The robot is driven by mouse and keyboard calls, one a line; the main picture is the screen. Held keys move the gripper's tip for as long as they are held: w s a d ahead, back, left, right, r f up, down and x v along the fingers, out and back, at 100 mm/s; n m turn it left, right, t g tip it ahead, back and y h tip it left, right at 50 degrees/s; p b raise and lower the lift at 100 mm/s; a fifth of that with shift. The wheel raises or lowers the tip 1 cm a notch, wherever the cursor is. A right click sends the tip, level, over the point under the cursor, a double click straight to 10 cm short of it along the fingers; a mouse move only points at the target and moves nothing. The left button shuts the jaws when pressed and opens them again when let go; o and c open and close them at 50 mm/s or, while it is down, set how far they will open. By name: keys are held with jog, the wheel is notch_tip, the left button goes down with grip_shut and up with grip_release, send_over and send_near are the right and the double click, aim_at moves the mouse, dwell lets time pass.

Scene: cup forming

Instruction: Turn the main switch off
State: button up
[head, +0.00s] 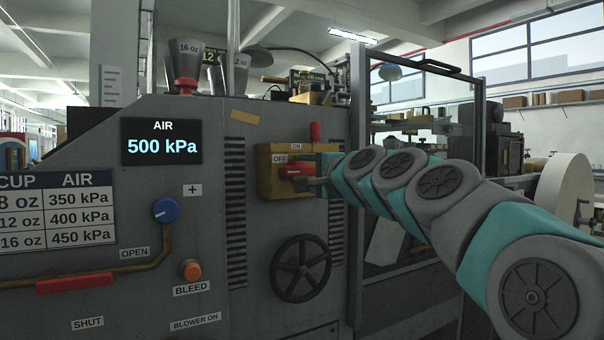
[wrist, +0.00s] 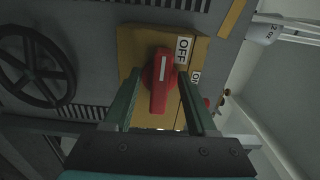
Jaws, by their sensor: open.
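The main switch is a red rotary handle (head: 297,170) on a yellow box (head: 264,182) on the grey machine front, with an OFF label on its left and an ON label above. The handle lies level, its end toward the OFF side. In the wrist view the handle (wrist: 160,92) has a white mark on its upper part, and the OFF label (wrist: 183,50) is beside that end. My gripper (head: 312,182) is at the box from the right. In the wrist view its open fingers (wrist: 160,82) stand on either side of the handle; contact cannot be told.
A black handwheel (head: 300,268) is below the box. A blue knob (head: 165,210), an orange BLEED button (head: 191,270) and a red lever (head: 77,283) are to the left. The AIR display (head: 161,142) reads 500 kPa. A framed guard (head: 357,100) stands right of the box.

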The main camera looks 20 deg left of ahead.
jog(key=shift+d, duration=0.1)
jog(key=v, duration=0.7)
jog(key=shift+s+d, duration=0.15)
jog(key=shift+s, duration=0.15)
jog(key=s+d+f+n+g+h+p, duration=0.1)
jog(key=s+d+f+n+g+h, duration=0.3)
jog(key=f, duration=0.6)
jog(key=s+d+f+n+g+h+p, duration=0.1)
jog(key=s+d+f+h, duration=0.1)
jog(key=s+d+f, duration=0.6)
jog(key=s+d+f+n+g+h+p, duration=0.1)
jog(key=s+d+f+n+g+h, duration=0.15)
jog(key=f, duration=0.95)
jog(key=s+d+f+g+h, duration=0.1)
jog(key=s+d+f+g, duration=0.1)
jog(key=s+d+f, duration=0.2)
jog(key=s+d+f+g+h+p, duration=0.1)
jog(key=s+d+f+g+h, duration=0.1)
jog(key=s+d+f, duration=0.3)
jog(key=s+d+f+g+h, duration=0.2)
jog(key=s+d+f, duration=0.2)
jog(key=s+d, duration=0.5)
jog(key=s, duration=0.4)
jog(key=shift+s+d+f+p, duration=0.2)
jog(key=shift+s+f+p, duration=0.1)
jog(key=shift+p, duration=0.05)
